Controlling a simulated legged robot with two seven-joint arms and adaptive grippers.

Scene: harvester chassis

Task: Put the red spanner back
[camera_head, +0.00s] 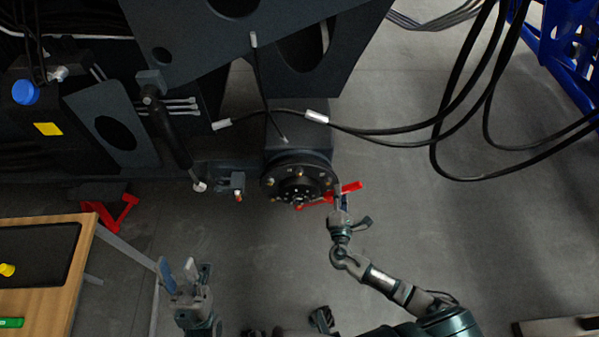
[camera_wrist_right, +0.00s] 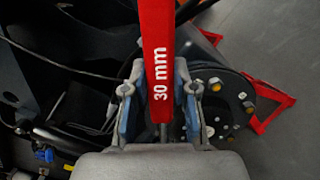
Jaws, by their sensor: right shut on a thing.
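The red spanner (camera_wrist_right: 158,45), marked "30 mm", is held between the blue-padded fingers of my right gripper (camera_wrist_right: 160,100) in the right wrist view. In the head view the spanner (camera_head: 350,188) lies slantwise beside the dark wheel hub (camera_head: 298,180), at its lower right edge. I cannot tell whether it touches the hub. My right gripper (camera_head: 342,203) is shut on it there. The spanner's far end is cut off by the top of the wrist view. My left gripper (camera_head: 187,270) is open and empty, at lower left, right of the table.
A wooden table (camera_head: 62,285) at left carries a dark mat (camera_head: 40,262), a yellow object (camera_head: 7,270) and a green one (camera_head: 11,322). A red stand (camera_head: 112,212) is on the floor. The dark chassis fills the top left. Black hoses (camera_head: 440,130) hang at right.

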